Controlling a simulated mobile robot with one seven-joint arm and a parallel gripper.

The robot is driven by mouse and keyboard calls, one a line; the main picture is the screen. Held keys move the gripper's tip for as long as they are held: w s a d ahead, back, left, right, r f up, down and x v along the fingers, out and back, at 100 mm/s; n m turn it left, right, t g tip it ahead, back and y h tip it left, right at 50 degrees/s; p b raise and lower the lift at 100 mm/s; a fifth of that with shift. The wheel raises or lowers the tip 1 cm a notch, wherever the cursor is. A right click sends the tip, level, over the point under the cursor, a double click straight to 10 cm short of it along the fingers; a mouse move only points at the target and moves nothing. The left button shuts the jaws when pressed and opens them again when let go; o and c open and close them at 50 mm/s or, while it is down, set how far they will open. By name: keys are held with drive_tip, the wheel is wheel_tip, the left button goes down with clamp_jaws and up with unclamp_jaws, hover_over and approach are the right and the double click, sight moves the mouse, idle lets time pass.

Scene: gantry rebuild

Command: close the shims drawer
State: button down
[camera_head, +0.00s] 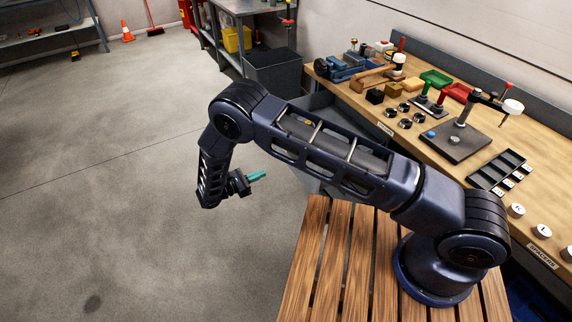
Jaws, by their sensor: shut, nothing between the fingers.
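A grey open drawer (322,103) juts out from the workbench's front edge, partly hidden behind my arm. A paler grey surface (303,181) shows below the arm and may be part of the same drawer. No label on this drawer is readable from here, so I cannot tell whether it is the shims drawer. My gripper (263,175), with teal fingertips, is shut and empty. It hangs over the floor, to the left of the grey surface, pointing right toward it. They look apart in the picture.
The wooden workbench (436,150) carries a vise (345,66), a press stand (458,140), coloured bins and a black tray (497,172). A label reading SPACERS (541,254) is on its front edge. My slatted deck is below. Open floor (120,190) lies left.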

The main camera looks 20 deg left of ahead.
drive_tip(key=x, duration=1.4)
drive_tip(key=shift+w+d+f, duration=0.1)
